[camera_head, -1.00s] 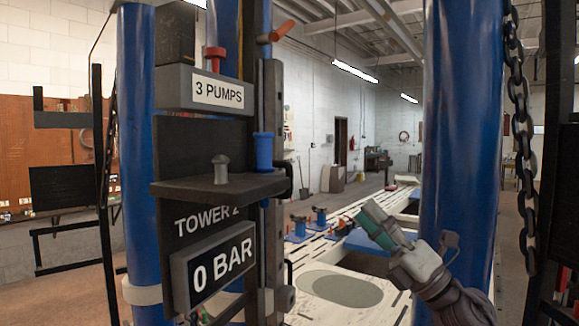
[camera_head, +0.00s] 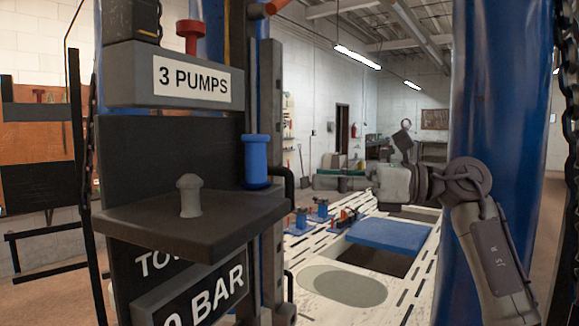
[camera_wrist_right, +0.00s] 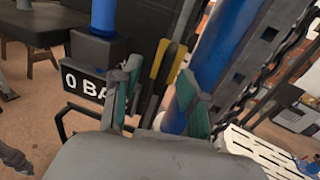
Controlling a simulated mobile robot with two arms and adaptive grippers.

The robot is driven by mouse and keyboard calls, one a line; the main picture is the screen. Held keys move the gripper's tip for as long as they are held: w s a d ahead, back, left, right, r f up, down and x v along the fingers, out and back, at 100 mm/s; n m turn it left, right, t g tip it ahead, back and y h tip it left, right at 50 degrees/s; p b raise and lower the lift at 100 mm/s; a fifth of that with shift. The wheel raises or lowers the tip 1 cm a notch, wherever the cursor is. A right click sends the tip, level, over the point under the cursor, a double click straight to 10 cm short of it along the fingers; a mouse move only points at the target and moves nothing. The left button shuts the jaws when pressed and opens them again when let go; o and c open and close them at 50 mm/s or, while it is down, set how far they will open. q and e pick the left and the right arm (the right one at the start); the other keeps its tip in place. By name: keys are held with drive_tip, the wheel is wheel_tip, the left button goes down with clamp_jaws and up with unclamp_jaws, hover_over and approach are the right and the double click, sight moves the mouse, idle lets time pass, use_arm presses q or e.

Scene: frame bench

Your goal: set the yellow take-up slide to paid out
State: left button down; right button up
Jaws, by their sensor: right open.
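My right gripper (camera_wrist_right: 160,80) is open in the right wrist view, with a green-padded finger on each side. My left gripper is not in view.
The tower has a shelf (camera_head: 215,212) with a grey knob (camera_head: 189,195) and a blue cylinder (camera_head: 256,162). A "3 PUMPS" box (camera_head: 130,75) has a red knob (camera_head: 190,38). A thick blue column (camera_head: 500,120) stands at right. The slotted white bench (camera_head: 345,290) lies between.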

sight(293, 178)
drive_tip(key=p+x, duration=0.1)
drive_tip(key=x, duration=0.2)
drive_tip(key=w+p+x, duration=0.1)
drive_tip(key=x, duration=0.2)
drive_tip(key=shift+w+d+f, duration=0.1)
drive_tip(key=shift+w+f, duration=0.05)
drive_tip(key=shift+w, duration=0.1)
drive_tip(key=shift+s+a, duration=0.3)
drive_tip(key=shift+a, duration=0.15)
drive_tip(key=shift+w+f, duration=0.1)
drive_tip(key=shift+w, duration=0.25)
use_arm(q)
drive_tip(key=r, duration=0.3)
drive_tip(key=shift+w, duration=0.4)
use_arm(e)
clamp_jaws()
drive_tip(key=shift+s, duration=0.1)
